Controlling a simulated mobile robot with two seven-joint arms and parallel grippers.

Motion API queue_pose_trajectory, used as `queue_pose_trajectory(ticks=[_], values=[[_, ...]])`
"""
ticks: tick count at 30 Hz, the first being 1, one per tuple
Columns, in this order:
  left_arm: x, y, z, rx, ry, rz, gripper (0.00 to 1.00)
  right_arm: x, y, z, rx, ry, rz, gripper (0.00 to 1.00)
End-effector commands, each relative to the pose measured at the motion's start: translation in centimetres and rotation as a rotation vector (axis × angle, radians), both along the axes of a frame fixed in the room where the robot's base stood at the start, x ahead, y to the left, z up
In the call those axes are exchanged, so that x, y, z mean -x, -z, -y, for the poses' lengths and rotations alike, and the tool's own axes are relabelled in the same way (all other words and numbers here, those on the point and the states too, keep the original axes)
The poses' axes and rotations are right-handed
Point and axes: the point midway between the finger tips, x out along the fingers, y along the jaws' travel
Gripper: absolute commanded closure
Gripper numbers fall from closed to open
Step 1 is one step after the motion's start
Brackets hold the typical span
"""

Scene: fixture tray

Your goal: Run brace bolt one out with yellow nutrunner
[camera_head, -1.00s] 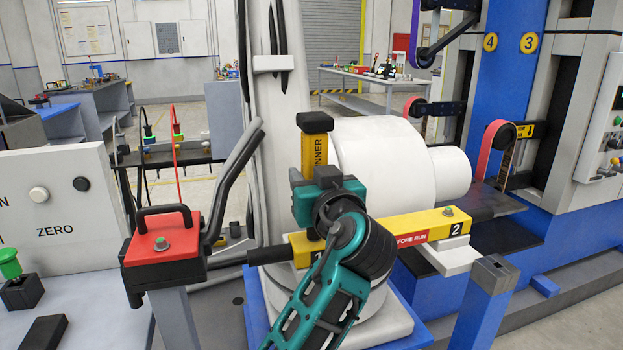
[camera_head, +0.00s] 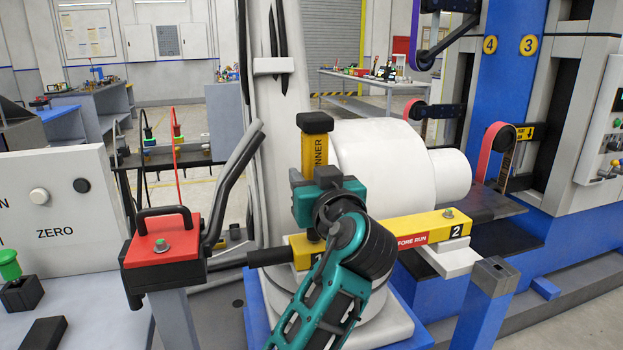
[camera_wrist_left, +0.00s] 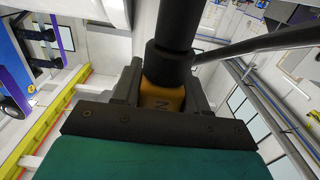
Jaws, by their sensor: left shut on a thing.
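The yellow nutrunner (camera_head: 315,152), with a black cap on top, stands upright over the end of the yellow brace bar (camera_head: 400,231) marked 1. My left gripper (camera_head: 318,190) is shut on the nutrunner; the wrist view also shows the nutrunner (camera_wrist_left: 162,98) between the fingers. The nutrunner's lower end meets the bar near the 1 mark. Bolt one is hidden behind the tool and my arm. My right gripper is not in view.
A white cylindrical housing (camera_head: 380,160) stands right behind the tool. A blue post (camera_head: 485,300) stands at the front right. A grey control panel (camera_head: 60,210) is at far left.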

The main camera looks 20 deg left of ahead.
Motion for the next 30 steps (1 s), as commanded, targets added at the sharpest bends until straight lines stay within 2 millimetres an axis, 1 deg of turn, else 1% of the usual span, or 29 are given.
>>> queue_pose_trajectory(ticks=[1,20,25,30], values=[[0.0,0.8,0.1,0.005,-0.001,-0.02,0.94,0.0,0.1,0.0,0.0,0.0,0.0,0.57],[-0.1,0.6,0.0,0.005,0.0,-0.02,0.94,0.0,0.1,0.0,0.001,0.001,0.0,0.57],[-0.1,-0.3,0.0,0.006,-0.001,-0.019,0.94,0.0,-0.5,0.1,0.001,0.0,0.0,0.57],[0.0,-1.8,0.1,0.004,0.0,-0.014,0.94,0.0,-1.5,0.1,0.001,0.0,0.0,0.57]])
